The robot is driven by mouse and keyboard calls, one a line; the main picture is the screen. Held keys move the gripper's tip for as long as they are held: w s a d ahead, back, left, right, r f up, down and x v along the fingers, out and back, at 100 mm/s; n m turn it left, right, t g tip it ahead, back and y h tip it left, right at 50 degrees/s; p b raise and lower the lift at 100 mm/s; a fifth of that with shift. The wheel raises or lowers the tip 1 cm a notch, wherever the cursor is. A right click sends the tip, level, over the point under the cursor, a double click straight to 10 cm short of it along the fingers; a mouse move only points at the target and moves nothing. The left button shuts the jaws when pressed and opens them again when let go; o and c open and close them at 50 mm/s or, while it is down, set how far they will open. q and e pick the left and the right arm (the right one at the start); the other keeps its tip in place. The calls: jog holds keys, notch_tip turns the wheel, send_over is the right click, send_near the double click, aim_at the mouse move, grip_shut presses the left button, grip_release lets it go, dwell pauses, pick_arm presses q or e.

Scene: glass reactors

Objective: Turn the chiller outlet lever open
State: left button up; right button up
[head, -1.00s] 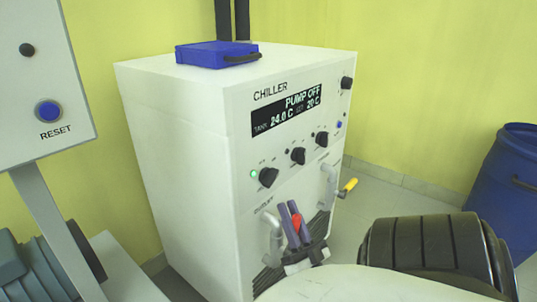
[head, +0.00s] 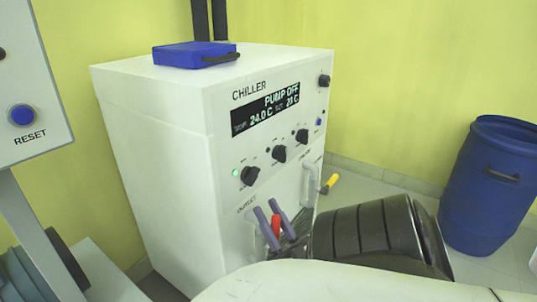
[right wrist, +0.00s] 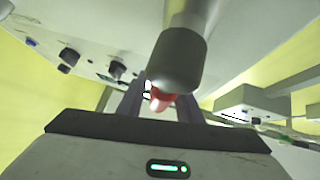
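The white chiller (head: 160,150) stands at the middle of the head view, its display reading PUMP OFF. The red outlet lever (head: 276,226) is low on its front, beside the OUTLET label. My right gripper (head: 265,206) has its two purple fingers spread, with the red lever between them. The right wrist view also shows the red lever (right wrist: 160,100) between the fingers, partly hidden behind a dark, rounded pipe end (right wrist: 176,60). I cannot tell whether a finger touches the lever. My left gripper is not in view.
A yellow-handled lever (head: 330,183) sits on the second pipe, right of the outlet. A blue case (head: 190,55) lies on the chiller. A blue barrel (head: 490,190) stands at right. A panel with a blue RESET button (head: 22,115) is at left.

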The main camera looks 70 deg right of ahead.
jog(key=shift+o, duration=0.3)
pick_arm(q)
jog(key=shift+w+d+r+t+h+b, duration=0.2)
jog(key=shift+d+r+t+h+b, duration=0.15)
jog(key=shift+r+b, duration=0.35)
pick_arm(e)
jog(key=v, duration=1)
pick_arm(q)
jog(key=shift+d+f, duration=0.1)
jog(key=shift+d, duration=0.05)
pick_arm(e)
jog(key=shift+f, duration=0.15)
